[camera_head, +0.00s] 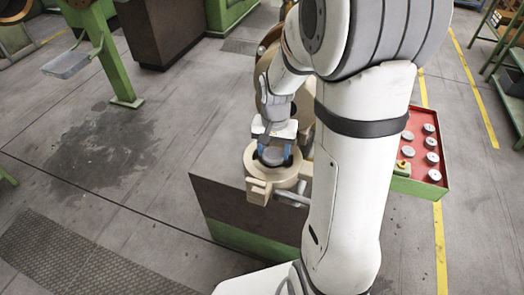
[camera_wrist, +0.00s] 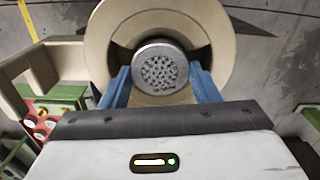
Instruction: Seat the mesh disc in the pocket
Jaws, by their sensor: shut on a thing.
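The mesh disc (camera_wrist: 160,72) is a round grey metal piece with a perforated face. It sits between the blue fingers of my gripper (camera_wrist: 161,80), which is shut on it. The pocket is the dark round opening of a beige ring (camera_wrist: 100,40); the disc is in front of or in its mouth, and dark gaps show at both sides. I cannot tell how deep the disc is. In the head view my gripper (camera_head: 273,155) points down at the beige ring (camera_head: 277,178), with the disc partly hidden between the fingers.
A red tray (camera_head: 415,122) with several round grey pieces stands at the right, partly behind my arm. A small yellow-topped item (camera_head: 402,165) is at its near edge. The ring is on a brown and green machine body (camera_head: 235,215). Open floor (camera_head: 110,190) lies to the left.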

